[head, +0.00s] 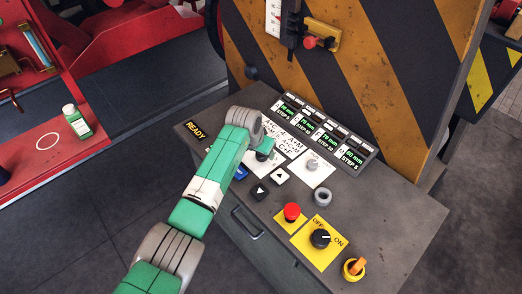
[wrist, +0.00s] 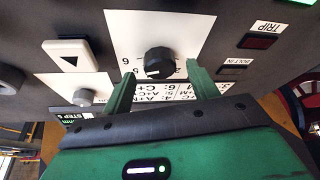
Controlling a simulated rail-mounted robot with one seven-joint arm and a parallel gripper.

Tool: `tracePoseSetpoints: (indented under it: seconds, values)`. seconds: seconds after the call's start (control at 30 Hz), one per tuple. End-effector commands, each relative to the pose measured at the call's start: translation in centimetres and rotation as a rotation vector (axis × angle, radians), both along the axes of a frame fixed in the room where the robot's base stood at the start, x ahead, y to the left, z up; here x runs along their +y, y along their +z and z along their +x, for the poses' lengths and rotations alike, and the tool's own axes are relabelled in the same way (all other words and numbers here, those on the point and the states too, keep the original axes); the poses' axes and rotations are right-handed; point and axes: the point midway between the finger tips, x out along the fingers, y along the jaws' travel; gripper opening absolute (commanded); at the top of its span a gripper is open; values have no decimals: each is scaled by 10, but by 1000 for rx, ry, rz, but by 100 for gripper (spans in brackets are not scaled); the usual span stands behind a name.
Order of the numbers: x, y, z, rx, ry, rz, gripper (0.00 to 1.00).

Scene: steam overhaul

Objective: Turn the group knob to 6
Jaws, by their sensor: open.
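The group knob (wrist: 159,62) is a round black knob on a white plate (wrist: 185,25) in the wrist view. A printed 6 shows at its left and other digits along its lower edge are partly hidden. A short pale mark shows on the knob's lower side; I cannot read its exact setting. My gripper (wrist: 161,72) is open, with one green finger on each side of the knob and gaps visible between them. In the head view my gripper (head: 263,155) is over the console, hiding the knob.
On the console are a second plate with a pale knob (head: 313,165), arrow buttons (head: 279,176), a grey ring (head: 323,196), a red button (head: 291,211), a black OFF/ON switch (head: 320,238) and an orange switch (head: 355,267). A display row (head: 325,130) and striped panel (head: 350,70) stand behind.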

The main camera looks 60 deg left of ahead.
Motion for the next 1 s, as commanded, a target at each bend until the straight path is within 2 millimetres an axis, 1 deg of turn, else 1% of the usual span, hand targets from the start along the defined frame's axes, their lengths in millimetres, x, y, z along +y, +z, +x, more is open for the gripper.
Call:
tracePoseSetpoints:
  seconds: [0.03,0.1,0.2,0.3,0.43,1.0]
  values:
    - [-2,15,-3,-3,1,1,59]
    - [-5,28,-8,-4,1,1,59]
    - [-9,44,-14,-3,1,1,59]
    - [-12,55,-18,-2,1,1,59]
    - [-13,60,-21,-1,1,1,59]
    - [-13,59,-21,0,0,0,59]
